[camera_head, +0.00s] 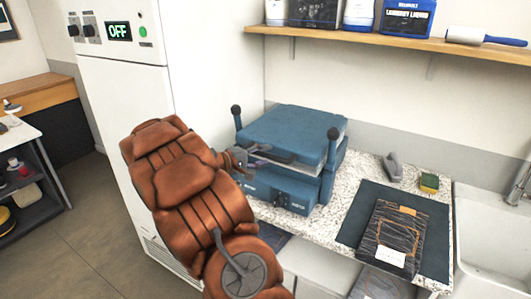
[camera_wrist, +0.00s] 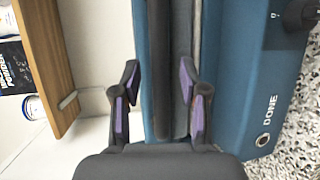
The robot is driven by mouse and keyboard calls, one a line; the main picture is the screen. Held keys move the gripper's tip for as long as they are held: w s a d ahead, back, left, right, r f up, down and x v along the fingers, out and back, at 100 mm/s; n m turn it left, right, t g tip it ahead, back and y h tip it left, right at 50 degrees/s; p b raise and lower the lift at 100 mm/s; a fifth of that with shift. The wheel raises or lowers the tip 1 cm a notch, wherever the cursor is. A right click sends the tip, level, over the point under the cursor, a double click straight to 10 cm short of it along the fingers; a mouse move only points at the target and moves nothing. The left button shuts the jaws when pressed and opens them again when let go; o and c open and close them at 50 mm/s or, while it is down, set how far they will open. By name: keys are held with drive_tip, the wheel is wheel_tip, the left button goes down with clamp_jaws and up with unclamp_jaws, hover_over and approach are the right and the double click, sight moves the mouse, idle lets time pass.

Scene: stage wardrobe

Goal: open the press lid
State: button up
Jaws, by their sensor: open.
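The blue press (camera_head: 282,191) stands on the speckled counter. Its thick blue lid (camera_head: 295,128) lies down over the base, with dark knobbed levers at both sides. A dark bar (camera_head: 278,155) runs along the lid's front edge. My gripper (camera_head: 240,160) is at the front left of the press, beside this edge. In the wrist view my gripper (camera_wrist: 158,78) is open, with its purple-padded fingers on either side of the dark bar (camera_wrist: 161,50). Whether the fingers touch the bar cannot be told. My arm hides part of the press's left side.
A folded dark garment (camera_head: 392,235) lies on a dark mat (camera_head: 352,229) right of the press. A grey object (camera_head: 392,167) and a sponge (camera_head: 429,182) stand behind it. A shelf (camera_head: 380,42) with bottles overhangs the counter. A white cabinet (camera_head: 120,130) stands left.

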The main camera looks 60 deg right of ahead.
drive_tip(key=shift+s+d+f, duration=0.1)
drive_tip(key=shift+s+d, duration=0.1)
drive_tip(key=shift+d, duration=0.35)
clamp_jaws()
idle(0.4)
